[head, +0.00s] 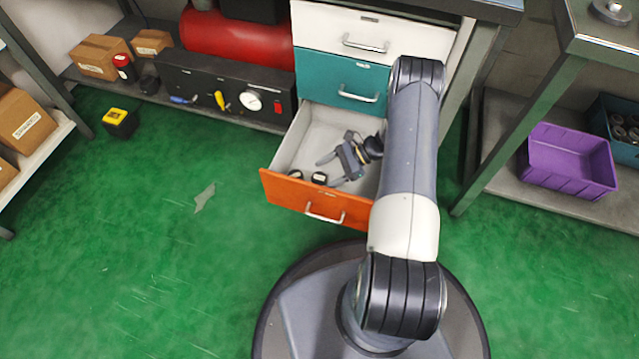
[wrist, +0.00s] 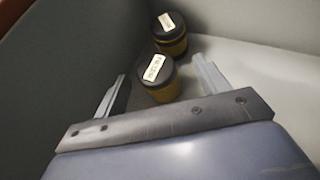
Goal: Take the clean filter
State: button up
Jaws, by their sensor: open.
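Two short round filters with black caps, amber bodies and white labels stand in the open orange-fronted drawer (head: 290,190). In the wrist view the nearer filter (wrist: 157,82) is between and just beyond the fingertips. The other filter (wrist: 170,36) stands behind it, close to the drawer wall. In the head view they are the nearer filter (head: 319,178) and the farther filter (head: 295,174) near the front corner. The labels are too blurred to read, so I cannot tell which is clean. My gripper (head: 328,172) is open and empty, inside the drawer.
Closed teal (head: 340,82) and white (head: 365,38) drawers are above the open one. A shelf with a black gauge panel (head: 220,90) and red tank is at left. A purple bin (head: 568,160) sits on the right shelf. The drawer's walls close in the gripper.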

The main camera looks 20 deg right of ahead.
aim_at(314, 182)
jog(key=x, duration=0.1)
jog(key=b+x, duration=0.1)
jog(key=x, duration=0.1)
jog(key=b+x, duration=0.1)
jog(key=x, duration=0.1)
jog(key=shift+s+f, duration=0.1)
jog(key=shift+s, duration=0.15)
jog(key=shift+c, duration=0.5)
jog(key=c, duration=1)
